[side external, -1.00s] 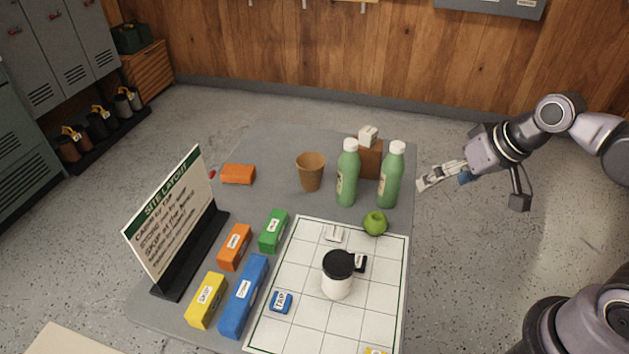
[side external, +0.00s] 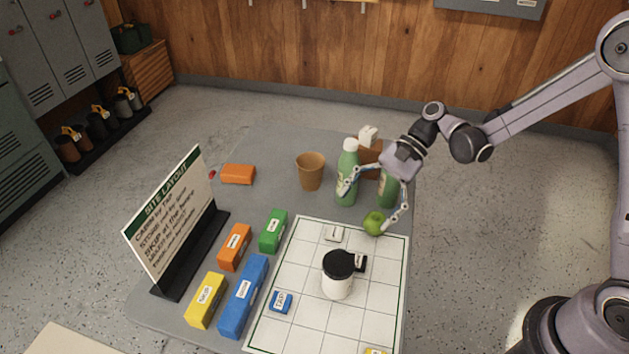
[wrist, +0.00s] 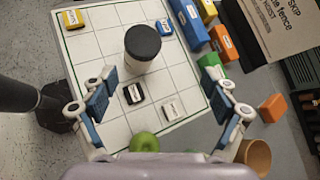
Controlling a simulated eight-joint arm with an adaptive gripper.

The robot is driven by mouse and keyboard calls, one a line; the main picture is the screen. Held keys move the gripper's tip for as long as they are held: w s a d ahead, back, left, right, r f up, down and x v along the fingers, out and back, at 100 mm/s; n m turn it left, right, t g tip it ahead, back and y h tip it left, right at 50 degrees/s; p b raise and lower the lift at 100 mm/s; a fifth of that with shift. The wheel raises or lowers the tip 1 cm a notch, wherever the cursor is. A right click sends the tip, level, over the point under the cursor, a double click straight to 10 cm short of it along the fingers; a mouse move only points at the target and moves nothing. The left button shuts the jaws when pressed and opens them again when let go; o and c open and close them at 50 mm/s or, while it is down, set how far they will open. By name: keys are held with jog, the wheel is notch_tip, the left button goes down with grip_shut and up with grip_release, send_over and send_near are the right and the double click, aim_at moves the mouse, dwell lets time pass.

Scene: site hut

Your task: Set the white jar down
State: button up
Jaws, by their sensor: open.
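The white jar (side external: 337,286) with a black lid stands upright on the white gridded sheet (side external: 385,285), right of its blue tag. In the wrist view the jar (wrist: 141,66) is near the top middle, beyond the fingers. My gripper (side external: 368,211) is open and empty. It hangs above the back edge of the sheet, near the green apple and the bottles, apart from the jar. In the wrist view its two fingers (wrist: 160,90) are spread wide. The gripper partly hides the right bottle in the side view.
Two green bottles (side external: 347,180), a brown cup (side external: 310,172) and a green apple (side external: 373,223) stand behind the sheet. A small black block (side external: 361,263) is beside the jar. Coloured blocks (side external: 243,297) and a sign (side external: 172,222) line the left.

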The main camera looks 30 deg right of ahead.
aim_at(345, 256)
jog(key=shift+s+a+f+m+g+y, duration=0.3)
jog(key=shift+s+a+f+g+y, duration=0.25)
jog(key=shift+a+f, duration=0.75)
jog(key=shift+s+a+f+m+g+y, duration=0.3)
jog(key=shift+s+a+f+g, duration=0.25)
jog(key=shift+a+f, duration=0.75)
jog(key=shift+s+a+f+m+g+y, duration=0.3)
jog(key=shift+s+a+f+g+y, duration=0.25)
jog(key=shift+a+f, duration=0.7)
jog(key=shift+s+d+f, duration=0.1)
jog(key=shift+d+f, duration=0.15)
jog(key=shift+d, duration=0.05)
grip_shut()
